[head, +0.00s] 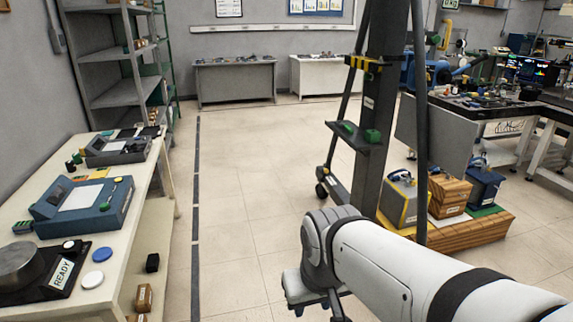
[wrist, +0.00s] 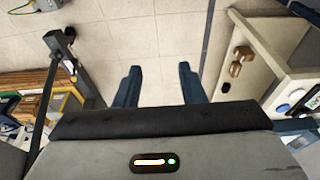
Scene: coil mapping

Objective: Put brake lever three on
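My gripper (wrist: 160,82) is open in the wrist view, its two blue fingers apart with only pale floor tiles between them. In the head view my white arm reaches in from the lower right, and the fingers cannot be made out clearly. I cannot pick out a brake lever marked three in either view. A dark upright stand (head: 394,90) rises beyond my arm, with a small wheel (head: 322,190) at the end of one visible foot. Its other wheels and any levers on them are hidden or too small to tell.
A cream bench (head: 117,255) with a blue device (head: 85,204) and a READY scale (head: 62,273) runs along the left. Boxed units with handles sit on a wooden pallet (head: 465,235) right of the stand. The tiled floor (head: 245,190) between is clear.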

